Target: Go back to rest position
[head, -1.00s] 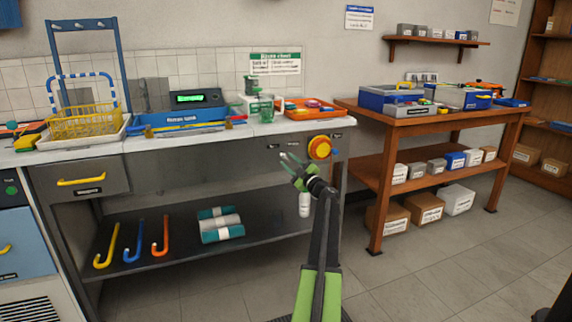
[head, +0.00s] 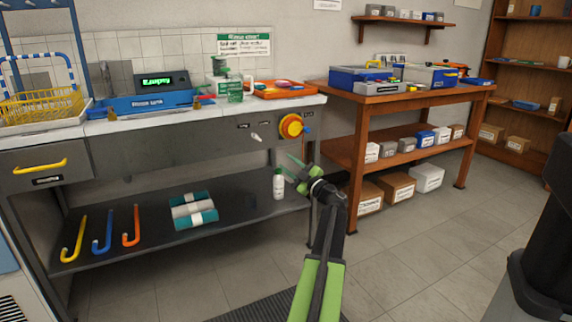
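My gripper (head: 288,166) is in the middle of the head view, at the end of my black and green arm. Its thin green fingers point up and left and look apart, with nothing between them. In the picture it lies below the yellow and orange round knob (head: 291,126) on the bench front, and just right of a white bottle (head: 279,184) on the lower shelf. I see no contact with either.
The grey bench (head: 150,148) fills the left, with hooks and teal-white rolls (head: 192,210) on its lower shelf. A wooden table (head: 400,101) with boxes stands to the right. The tiled floor (head: 420,250) between is open. A dark object (head: 545,240) is at the right edge.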

